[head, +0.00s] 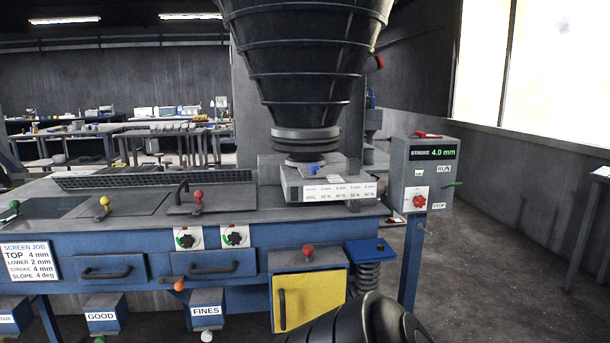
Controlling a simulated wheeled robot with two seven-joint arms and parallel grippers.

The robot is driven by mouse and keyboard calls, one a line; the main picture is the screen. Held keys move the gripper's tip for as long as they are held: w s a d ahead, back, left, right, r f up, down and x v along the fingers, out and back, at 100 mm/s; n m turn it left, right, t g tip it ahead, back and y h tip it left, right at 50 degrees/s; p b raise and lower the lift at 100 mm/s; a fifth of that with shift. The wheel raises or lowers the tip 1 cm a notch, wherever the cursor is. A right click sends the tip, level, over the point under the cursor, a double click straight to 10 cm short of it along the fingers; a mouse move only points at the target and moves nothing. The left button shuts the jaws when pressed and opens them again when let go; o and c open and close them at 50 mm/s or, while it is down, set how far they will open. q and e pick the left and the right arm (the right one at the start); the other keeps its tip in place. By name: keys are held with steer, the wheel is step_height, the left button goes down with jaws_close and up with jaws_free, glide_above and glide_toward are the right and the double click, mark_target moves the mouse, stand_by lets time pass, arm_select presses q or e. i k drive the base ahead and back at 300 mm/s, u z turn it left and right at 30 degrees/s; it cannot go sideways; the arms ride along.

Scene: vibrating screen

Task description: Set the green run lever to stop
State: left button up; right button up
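The green run lever (453,184) sticks out to the right from the side of the grey control box (420,183) at the right of the machine. It lies nearly level, below the RUN label (443,169) and above the STOP label (439,206), a little closer to RUN. Neither of my grippers shows in the head view. A dark rounded part of my own body is at the bottom, right of centre.
The blue screening machine (262,238) fills the left and middle, with a yellow door (308,300) below. A red-tipped item (428,134) lies on the control box. A black hopper (300,60) hangs above. Open floor (490,260) lies right of the box.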

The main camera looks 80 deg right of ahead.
mark_target(452, 184)
steer(key=z, duration=4)
steer(key=i, duration=1.75)
steer(key=u, duration=0.5)
